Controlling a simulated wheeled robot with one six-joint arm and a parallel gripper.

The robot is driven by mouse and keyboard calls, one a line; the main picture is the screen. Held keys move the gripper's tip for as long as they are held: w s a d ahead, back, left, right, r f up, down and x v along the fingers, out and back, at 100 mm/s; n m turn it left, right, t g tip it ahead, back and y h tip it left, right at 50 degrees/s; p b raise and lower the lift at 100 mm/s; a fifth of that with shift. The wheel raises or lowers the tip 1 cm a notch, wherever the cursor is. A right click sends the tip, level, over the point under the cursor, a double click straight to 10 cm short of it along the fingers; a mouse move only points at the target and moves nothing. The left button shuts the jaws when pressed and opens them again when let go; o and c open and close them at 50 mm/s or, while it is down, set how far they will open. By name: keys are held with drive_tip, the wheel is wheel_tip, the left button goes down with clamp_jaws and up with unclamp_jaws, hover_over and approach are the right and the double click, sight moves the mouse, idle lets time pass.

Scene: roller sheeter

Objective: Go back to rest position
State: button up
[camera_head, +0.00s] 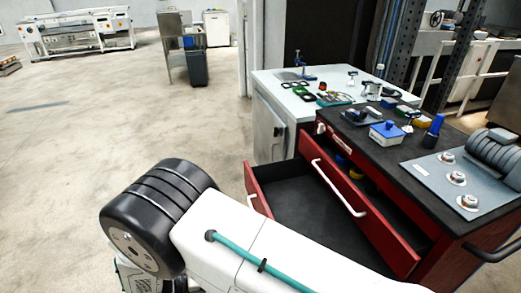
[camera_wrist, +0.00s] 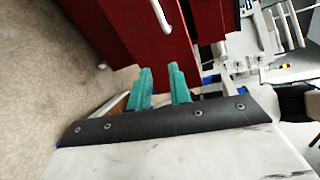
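My gripper (camera_wrist: 160,72) shows in the wrist view with its two green fingers apart and nothing between them. Just beyond the fingertips is a red drawer front (camera_wrist: 135,40) with a white handle (camera_wrist: 159,12); I cannot tell if the fingers touch it. In the head view the gripper is out of sight, and my white arm crosses the bottom of the picture, hiding part of the floor and of the open drawer.
A red workbench with a black top (camera_head: 375,135) stands at the right. Its drawer (camera_head: 295,200) is pulled out and looks empty. A grey cabinet (camera_head: 268,125) with small tools stands behind it. The concrete floor (camera_head: 110,115) at the left is clear.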

drive_tip(key=s+d+r+m+g+y, duration=0.1)
drive_tip(key=d+r+m+g+y, duration=0.3)
drive_tip(key=d+r+m, duration=0.6)
drive_tip(key=d+r+m+g+y, duration=0.4)
drive_tip(key=d+r+m, duration=0.3)
drive_tip(key=r+m, duration=0.65)
drive_tip(key=s+d+r+m+t+y, duration=0.2)
drive_tip(key=s+d+r+m, duration=0.3)
drive_tip(key=d, duration=0.4)
drive_tip(key=s+d+r+m+t+y, duration=0.2)
drive_tip(key=s+d+r+m+y, duration=0.2)
drive_tip(key=d+r+m, duration=0.4)
wheel_tip(320, 180, up, 2)
drive_tip(key=shift+s+d+r+t+y, duration=0.25)
drive_tip(key=shift+s+d+t+y, duration=0.15)
drive_tip(key=shift+s+d, duration=0.6)
